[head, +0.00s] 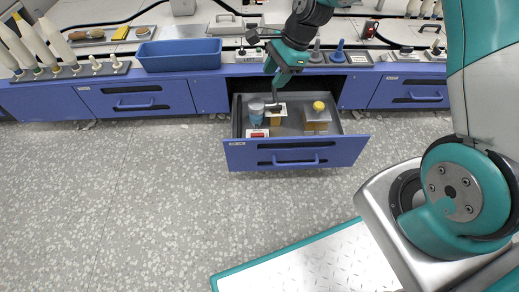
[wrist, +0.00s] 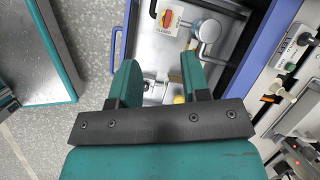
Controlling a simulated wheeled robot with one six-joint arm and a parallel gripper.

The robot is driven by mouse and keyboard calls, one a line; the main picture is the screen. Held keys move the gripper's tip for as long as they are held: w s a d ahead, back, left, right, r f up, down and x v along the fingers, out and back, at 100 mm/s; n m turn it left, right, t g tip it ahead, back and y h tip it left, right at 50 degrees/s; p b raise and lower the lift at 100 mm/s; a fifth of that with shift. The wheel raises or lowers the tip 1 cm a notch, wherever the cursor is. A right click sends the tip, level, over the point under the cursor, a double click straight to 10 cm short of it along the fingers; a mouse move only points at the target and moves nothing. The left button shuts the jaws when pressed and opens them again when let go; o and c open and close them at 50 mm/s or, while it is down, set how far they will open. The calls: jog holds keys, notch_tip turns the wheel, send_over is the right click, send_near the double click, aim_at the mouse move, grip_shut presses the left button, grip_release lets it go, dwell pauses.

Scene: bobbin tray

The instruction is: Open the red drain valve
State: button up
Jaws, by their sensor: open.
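The open blue drawer (head: 292,153) holds several fittings. A small red part on a white plate (head: 257,133) lies near its front left. My gripper (head: 278,80) is over the back of the drawer in the head view. In the wrist view my gripper (wrist: 160,82) is open, its two teal fingers apart with nothing held between them. The red handle is beyond the fingertips, apart from them.
Beside the valve is a grey round fitting with a dark lever (wrist: 207,31). A blue bin (head: 180,55) is on the bench. The floor before the drawer is clear.

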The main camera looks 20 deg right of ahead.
aim_at(258, 134)
jog(key=w+d+f+m+b, duration=0.1)
jog(key=d+f+m+b, duration=0.15)
jog(key=f, duration=0.35)
jog(key=w+d+f+m+b, duration=0.1)
jog(key=f+m, duration=0.2)
jog(key=f, duration=0.4)
jog(key=shift+n, duration=0.25)
jog(key=b+x, duration=0.3)
jog(key=x, duration=0.2)
jog(key=b+x, duration=0.3)
jog(key=x, duration=0.3)
jog(key=b+x, duration=0.3)
jog(key=x, duration=0.2)
jog(key=shift+w+a+f+b, duration=0.15)
jog(key=shift+w+f+b, duration=0.15)
jog(key=shift+w+b, duration=0.05)
